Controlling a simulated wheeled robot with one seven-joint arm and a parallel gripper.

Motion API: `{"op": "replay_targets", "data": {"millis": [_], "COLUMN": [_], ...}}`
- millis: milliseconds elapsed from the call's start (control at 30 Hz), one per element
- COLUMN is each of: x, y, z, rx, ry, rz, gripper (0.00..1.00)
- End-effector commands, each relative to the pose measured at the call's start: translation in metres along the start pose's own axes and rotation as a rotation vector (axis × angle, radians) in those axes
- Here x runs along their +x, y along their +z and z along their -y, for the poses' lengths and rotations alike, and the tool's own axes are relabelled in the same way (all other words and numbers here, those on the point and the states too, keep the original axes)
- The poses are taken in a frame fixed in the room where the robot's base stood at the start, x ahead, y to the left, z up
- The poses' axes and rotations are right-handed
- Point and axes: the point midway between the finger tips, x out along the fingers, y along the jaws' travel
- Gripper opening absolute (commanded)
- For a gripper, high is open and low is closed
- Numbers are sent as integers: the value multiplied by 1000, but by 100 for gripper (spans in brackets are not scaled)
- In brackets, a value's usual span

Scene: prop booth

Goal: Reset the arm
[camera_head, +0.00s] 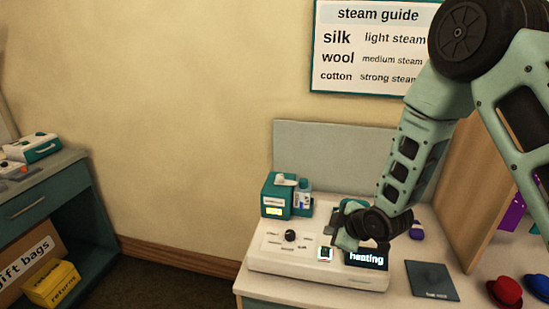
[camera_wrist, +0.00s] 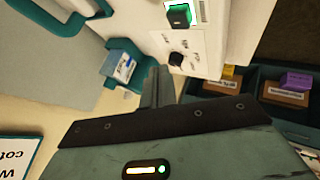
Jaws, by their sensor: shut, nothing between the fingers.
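My arm reaches down from the upper right in the head view. My gripper (camera_head: 347,240) is over the back of the white control unit (camera_head: 290,262), close to its lit switch (camera_head: 325,254) and its screen (camera_head: 367,258), which reads "heating". I cannot tell whether it touches the unit. In the wrist view my gripper's fingers (camera_wrist: 157,86) are together with nothing between them. The unit's dark knob (camera_wrist: 176,60) and glowing green switch (camera_wrist: 179,15) show beyond them.
A teal box (camera_head: 276,200) with a bottle stands behind the unit. A dark pad (camera_head: 432,281) and a red hat (camera_head: 506,291) lie to the right, near a wooden panel (camera_head: 478,215). A steam guide sign (camera_head: 376,45) hangs above. A cabinet (camera_head: 50,190) stands left.

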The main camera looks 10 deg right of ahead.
Motion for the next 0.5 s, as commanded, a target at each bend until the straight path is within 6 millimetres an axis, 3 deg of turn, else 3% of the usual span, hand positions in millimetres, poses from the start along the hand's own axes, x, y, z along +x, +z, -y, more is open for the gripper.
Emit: {"op": "replay_targets", "data": {"millis": [167, 333, 500], "x": [-42, -111, -191], "y": [-43, -78, -90], "z": [24, 72, 126], "rx": [117, 267, 384], "ry": [-103, -239, -346], "rz": [67, 202, 374], "gripper": [0, 0, 0]}}
